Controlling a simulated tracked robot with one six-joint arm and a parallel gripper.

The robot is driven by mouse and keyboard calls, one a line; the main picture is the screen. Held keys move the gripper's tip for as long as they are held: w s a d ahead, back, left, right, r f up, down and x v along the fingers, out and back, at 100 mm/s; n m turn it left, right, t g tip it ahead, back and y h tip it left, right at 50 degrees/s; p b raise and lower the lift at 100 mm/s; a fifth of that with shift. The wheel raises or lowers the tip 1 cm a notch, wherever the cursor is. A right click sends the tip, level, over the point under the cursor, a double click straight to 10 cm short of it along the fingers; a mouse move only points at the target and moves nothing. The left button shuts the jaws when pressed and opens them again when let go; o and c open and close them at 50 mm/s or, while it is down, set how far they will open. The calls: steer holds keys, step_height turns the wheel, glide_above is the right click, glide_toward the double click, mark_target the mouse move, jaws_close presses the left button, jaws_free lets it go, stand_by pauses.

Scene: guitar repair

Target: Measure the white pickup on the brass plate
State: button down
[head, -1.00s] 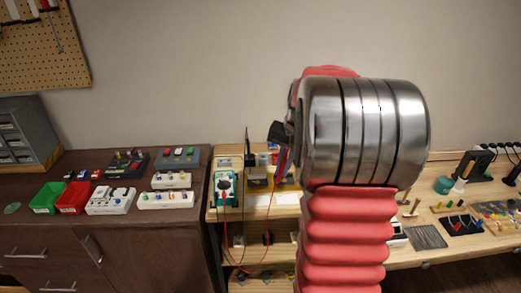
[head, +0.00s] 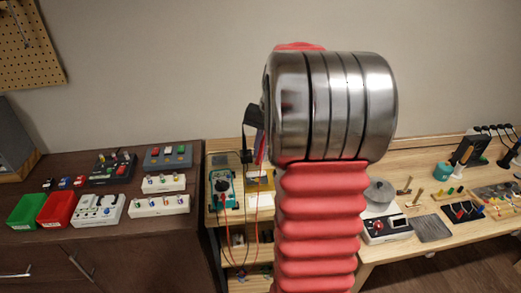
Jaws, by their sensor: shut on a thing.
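My gripper (head: 254,132) shows only in part, as dark pieces left of my steel wrist, which hides most of it. It is shut on what looks like a red probe (head: 262,150), with a red lead below it. It is above a yellow, brass-coloured plate (head: 257,182) on the light wood bench. A whitish flat piece (head: 262,200) lies at the plate's front; I cannot tell if it is the white pickup. The teal multimeter (head: 222,187) stands left of the plate with red leads running down from it. Contact between probe and pickup cannot be seen.
A black upright piece (head: 246,156) stands behind the plate. A scale-like device (head: 385,225) and small tools are at right.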

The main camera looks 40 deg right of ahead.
steer(key=shift+f, duration=0.1)
steer(key=shift+s+f, duration=0.1)
steer(key=shift+f, duration=2.2)
steer(key=shift+f, duration=0.6)
stand_by(2.5)
steer(key=shift+r, duration=0.1)
steer(key=shift+w+a+v, duration=0.1)
steer(key=shift+w+v, duration=0.1)
steer(key=shift+v, duration=0.8)
steer(key=shift+w+a+v, duration=0.1)
steer(key=shift+w+v, duration=0.05)
steer(key=shift+v, duration=0.8)
steer(key=shift+w+v, duration=0.2)
steer(key=shift+v, duration=0.8)
